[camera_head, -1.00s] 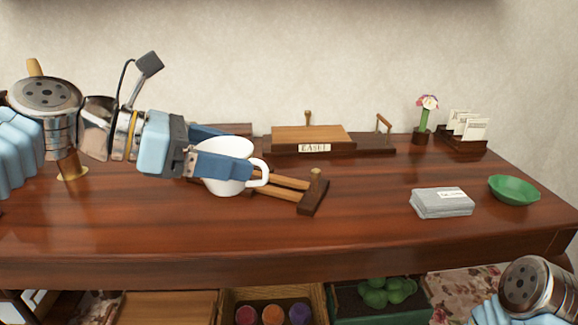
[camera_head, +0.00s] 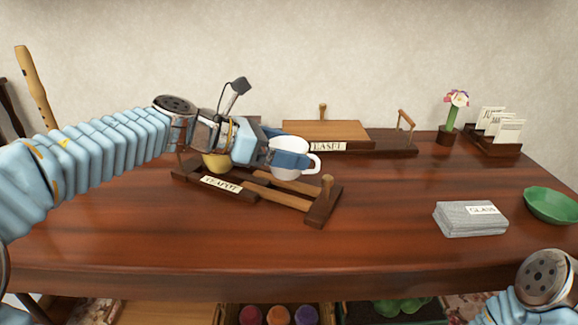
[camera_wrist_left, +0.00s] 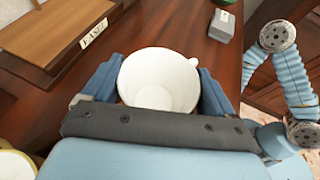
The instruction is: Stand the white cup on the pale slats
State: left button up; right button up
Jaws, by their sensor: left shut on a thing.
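The white cup (camera_head: 284,172) is upright between the blue fingers of my left gripper (camera_head: 298,160), which is shut on it. Its handle points right. In the wrist view the cup (camera_wrist_left: 160,78) shows its open, empty inside between both fingers of the left gripper (camera_wrist_left: 162,72). The pale slats (camera_head: 280,198) are two light bars in a dark wooden rack on the table. The cup appears over or just behind the rear slat; I cannot tell its height, and no contact is clear. My right gripper is out of view; only part of my right arm shows.
The rack's front left carries a label (camera_head: 221,184), and a yellow vessel (camera_head: 216,162) is partly hidden behind my left arm. A wooden stand (camera_head: 330,134) lies behind the cup. A grey block (camera_head: 470,220) and green dish (camera_head: 553,204) are at right. The table front is clear.

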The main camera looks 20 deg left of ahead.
pick_arm(q)
jog(key=shift+w+f, duration=0.25)
jog(key=shift+f, duration=0.05)
jog(key=shift+w+d+f, duration=0.1)
jog(key=shift+w+f, duration=0.1)
jog(key=shift+f, duration=0.8)
jog(key=shift+w+d+f, duration=0.1)
jog(key=shift+w+f, duration=0.05)
jog(key=shift+f, duration=0.8)
jog(key=o, duration=0.9)
jog(key=shift+f+b, duration=0.1)
jog(key=shift+b, duration=0.2)
jog(key=v, duration=1.2)
jog(key=shift+a, duration=0.1)
